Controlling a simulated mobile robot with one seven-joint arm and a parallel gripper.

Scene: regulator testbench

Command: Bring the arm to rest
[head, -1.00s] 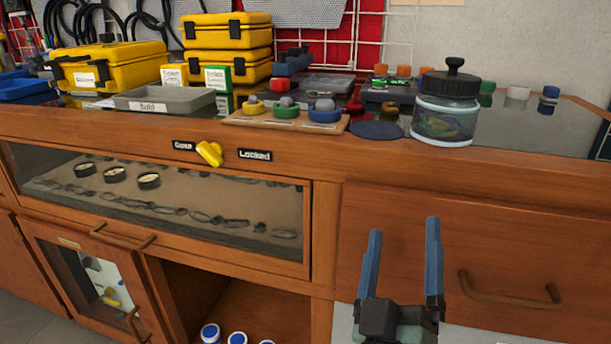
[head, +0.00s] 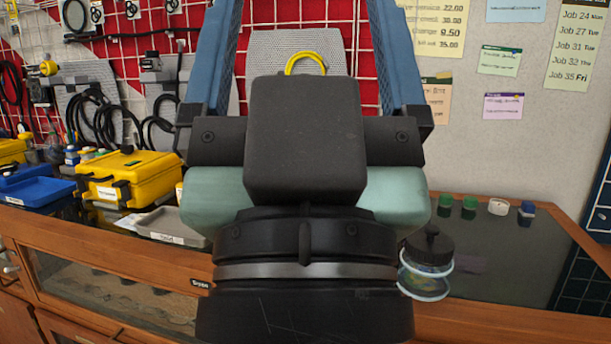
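My gripper (head: 305,60) is raised close in front of the head camera and fills the middle of the view. Its two blue fingers point up and stand wide apart. Nothing shows held between them; only the wall with a grey mesh panel and a yellow loop lies behind. The fingertips run past the top edge of the picture. My gripper and wrist hide the middle of the bench and most of its front.
The wooden bench (head: 480,326) runs across below. A clear jar with a black lid (head: 428,264) stands just right of my wrist in the picture. A yellow case (head: 128,180), a blue tray (head: 36,190) and a grey tray (head: 166,226) are at the left. The dark right-hand top is mostly clear.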

